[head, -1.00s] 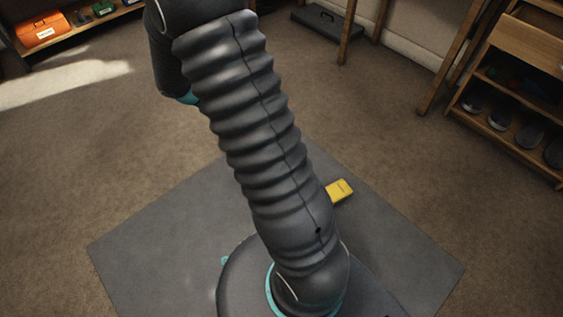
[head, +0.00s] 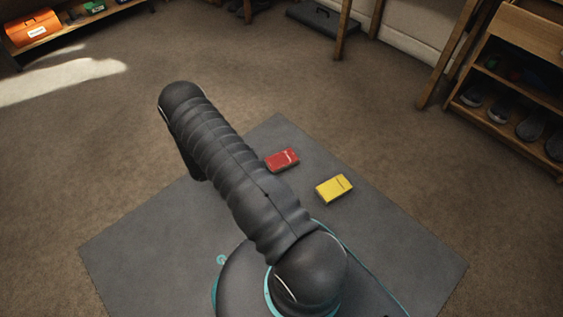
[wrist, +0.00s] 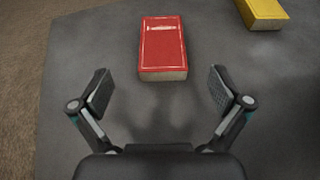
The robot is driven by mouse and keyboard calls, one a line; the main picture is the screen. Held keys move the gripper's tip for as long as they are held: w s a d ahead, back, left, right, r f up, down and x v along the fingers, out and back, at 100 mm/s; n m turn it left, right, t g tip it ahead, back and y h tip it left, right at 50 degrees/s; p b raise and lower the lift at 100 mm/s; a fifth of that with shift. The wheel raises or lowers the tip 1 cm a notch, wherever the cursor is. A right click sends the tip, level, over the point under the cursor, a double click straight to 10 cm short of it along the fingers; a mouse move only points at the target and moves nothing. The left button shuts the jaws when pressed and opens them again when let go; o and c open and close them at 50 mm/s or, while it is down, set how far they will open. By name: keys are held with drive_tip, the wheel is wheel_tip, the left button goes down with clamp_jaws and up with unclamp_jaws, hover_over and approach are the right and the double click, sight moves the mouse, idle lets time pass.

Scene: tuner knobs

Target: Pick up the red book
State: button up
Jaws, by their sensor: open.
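The red book (head: 282,160) lies flat on the grey mat (head: 130,245), just right of my arm in the head view. In the wrist view the red book (wrist: 163,47) is near the top middle, with its page edge toward me. My gripper (wrist: 160,90) is open and empty. Its two fingers are spread wide, one on each side of the book's near end, and they do not touch it. The book lies beyond the fingertips in that view. My gripper is hidden behind my arm in the head view.
A yellow book (head: 334,188) lies on the mat to the right of the red one; its corner shows in the wrist view (wrist: 262,12). A wooden shoe shelf (head: 515,90) stands at the right. A low shelf with an orange toolbox (head: 33,29) stands at the far left.

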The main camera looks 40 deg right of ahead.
sight(286, 157)
drive_tip(key=b+x, duration=0.1)
drive_tip(key=x, duration=1.3)
drive_tip(key=shift+s, duration=0.1)
drive_tip(key=shift+a, duration=0.1)
drive_tip(key=c, duration=1.2)
